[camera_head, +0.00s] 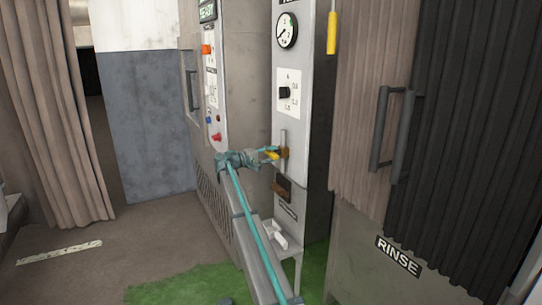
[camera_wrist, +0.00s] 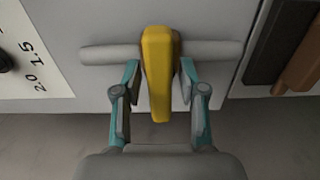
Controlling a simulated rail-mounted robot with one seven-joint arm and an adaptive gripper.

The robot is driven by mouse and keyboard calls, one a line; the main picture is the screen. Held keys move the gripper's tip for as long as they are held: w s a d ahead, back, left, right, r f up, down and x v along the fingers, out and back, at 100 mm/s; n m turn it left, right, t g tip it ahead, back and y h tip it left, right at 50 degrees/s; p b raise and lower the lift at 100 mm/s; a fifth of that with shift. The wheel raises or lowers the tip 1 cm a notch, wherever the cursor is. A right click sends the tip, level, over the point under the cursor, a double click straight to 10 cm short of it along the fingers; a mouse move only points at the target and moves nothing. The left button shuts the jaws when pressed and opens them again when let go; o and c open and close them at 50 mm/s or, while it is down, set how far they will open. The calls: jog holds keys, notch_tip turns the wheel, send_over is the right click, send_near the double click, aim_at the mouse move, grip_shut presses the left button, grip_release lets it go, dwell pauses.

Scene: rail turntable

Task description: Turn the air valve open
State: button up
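The air valve is a yellow lever (camera_wrist: 158,80) on a grey pipe (camera_wrist: 215,52). In the wrist view the lever lies across the pipe, at right angles to it. In the head view the lever (camera_head: 271,156) shows small at my gripper, beside the upright pipe (camera_head: 283,138) on the narrow panel. My gripper (camera_wrist: 159,85) is open, with one teal finger on each side of the lever. Narrow gaps show between the fingers and the lever, and I see no clear contact. In the head view my gripper (camera_head: 268,152) partly hides the valve.
The panel also carries a gauge (camera_head: 287,30) and a black dial (camera_head: 285,92). A brown block (camera_head: 282,188) sits below the valve. A cabinet with a large handle (camera_head: 393,135) and a RINSE label stands at right. Open floor (camera_head: 70,265) lies at left.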

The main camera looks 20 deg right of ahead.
grip_shut()
